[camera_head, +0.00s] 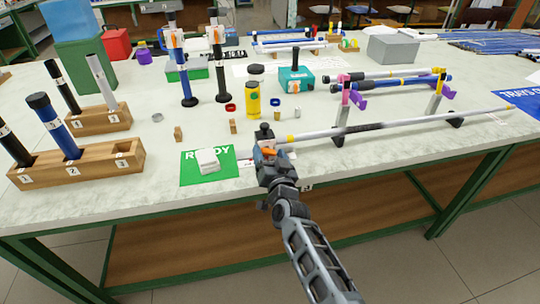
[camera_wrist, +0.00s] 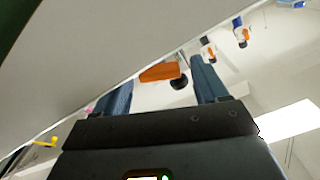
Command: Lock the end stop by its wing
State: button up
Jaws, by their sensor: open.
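An orange wing (camera_wrist: 160,72) shows in the wrist view, with a round black part (camera_wrist: 180,83) beside it. In the head view the orange wing (camera_head: 268,152) is mostly hidden by my gripper (camera_head: 266,158), near a dark block (camera_head: 264,133) at the left end of the long grey rod (camera_head: 380,127). My gripper is open at the front edge of the bench. In the wrist view its two blue fingers (camera_wrist: 161,88) appear on either side of the wing. I cannot tell whether either finger touches it.
A green "READY" mat (camera_head: 222,173) with a white block (camera_head: 208,161) lies just left of my gripper. Wooden holders with upright rods (camera_head: 75,164) stand further left. A yellow bottle (camera_head: 252,100) stands behind. More rods (camera_head: 385,84) rest on supports at right.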

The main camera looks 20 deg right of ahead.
jog(key=shift+s, duration=0.15)
jog(key=s+a+p, duration=0.1)
jog(key=s+p, duration=0.3)
jog(key=s, duration=0.3)
jog(key=shift+s, duration=0.25)
